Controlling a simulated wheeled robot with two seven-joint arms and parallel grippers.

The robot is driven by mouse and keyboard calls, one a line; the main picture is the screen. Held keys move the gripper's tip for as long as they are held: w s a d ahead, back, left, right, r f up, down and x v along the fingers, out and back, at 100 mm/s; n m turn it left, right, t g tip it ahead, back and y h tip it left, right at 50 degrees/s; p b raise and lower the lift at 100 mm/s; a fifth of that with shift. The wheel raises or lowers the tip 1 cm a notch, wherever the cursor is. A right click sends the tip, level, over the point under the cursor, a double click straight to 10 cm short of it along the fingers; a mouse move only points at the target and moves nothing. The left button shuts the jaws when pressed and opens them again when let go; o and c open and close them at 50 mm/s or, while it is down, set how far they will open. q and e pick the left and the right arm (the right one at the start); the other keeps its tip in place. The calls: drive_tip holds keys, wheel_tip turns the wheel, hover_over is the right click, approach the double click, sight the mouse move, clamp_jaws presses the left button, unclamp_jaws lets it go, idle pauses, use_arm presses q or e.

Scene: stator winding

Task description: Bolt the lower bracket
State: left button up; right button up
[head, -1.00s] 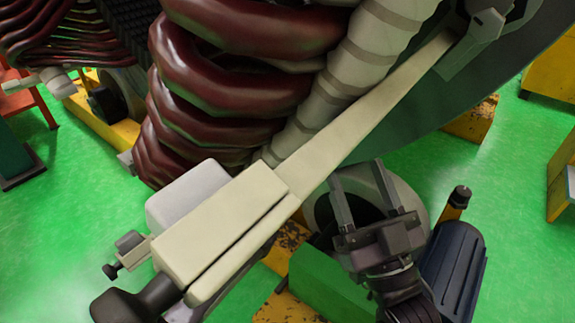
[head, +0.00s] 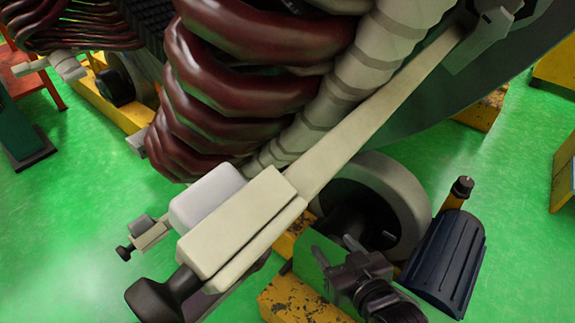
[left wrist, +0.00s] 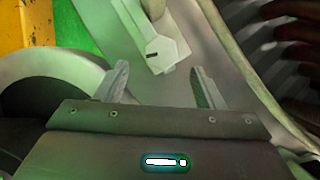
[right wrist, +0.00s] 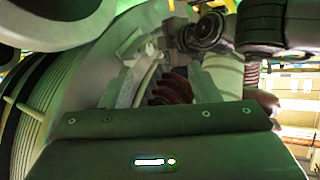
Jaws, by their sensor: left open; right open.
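A long cream bar (head: 385,100) runs diagonally beside the red coils to a thick cream block (head: 245,220) with a black knob-like end. I cannot tell for sure which part is the lower bracket. A pale piece with a faceted end and dark slot (left wrist: 162,52) shows in the left wrist view, just beyond and between the open, empty fingers of my left gripper (left wrist: 155,88). In the right wrist view my right gripper (right wrist: 158,90) points toward the coils. No bolt is clearly visible.
Dark red coils (head: 235,80) and a white wrapped tube (head: 365,65) fill the upper middle. A pale wheel-like part (head: 395,195), a dark blue ribbed motor (head: 447,262) and yellow frame parts (head: 290,300) crowd the lower right. Green floor (head: 70,215) is open at left.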

drive_tip(key=shift+s+d+f+g, duration=0.1)
drive_tip(key=shift+s+f+g, duration=0.15)
drive_tip(key=shift+f, duration=0.2)
drive_tip(key=shift+s+f+g, duration=0.2)
drive_tip(key=shift+f+g, duration=0.05)
drive_tip(key=shift+f, duration=0.2)
